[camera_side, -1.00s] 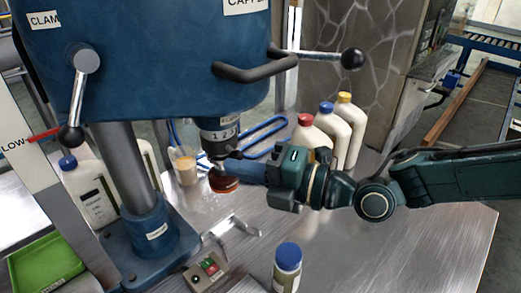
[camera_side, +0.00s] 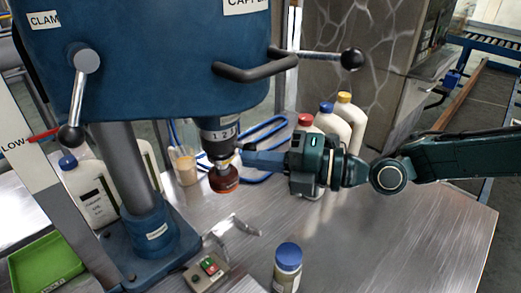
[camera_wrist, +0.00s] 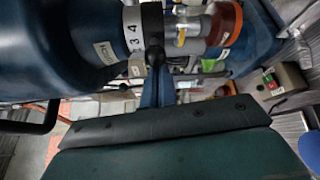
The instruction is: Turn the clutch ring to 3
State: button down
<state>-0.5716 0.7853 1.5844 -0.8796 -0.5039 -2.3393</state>
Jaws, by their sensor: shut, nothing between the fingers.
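The clutch ring (camera_side: 221,134) is a pale numbered band on the dark spindle under the blue capper head. In the side view its 1 and 2 show. In the wrist view the ring (camera_wrist: 135,38) shows 3 and 4, with a dark knob or lever beside it. Below the ring hangs a chuck with a red-brown end (camera_side: 224,180). My gripper (camera_side: 243,157) is shut and empty, level, just right of the spindle below the ring. In the wrist view its blue fingers (camera_wrist: 156,75) point up toward the dark knob; I cannot tell whether they touch it.
Right of the capper head, a black handle (camera_side: 255,70) and a ball-ended lever (camera_side: 320,56) stick out above my gripper. Several white bottles (camera_side: 335,125) stand behind it. A blue-capped jar (camera_side: 288,265) and a button box (camera_side: 207,270) are in front. The right tabletop is clear.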

dwell(0.6)
jog(key=s+a, duration=0.1)
jog(key=s, duration=0.3)
jog(key=d, duration=1)
jog(key=shift+w, duration=0.35)
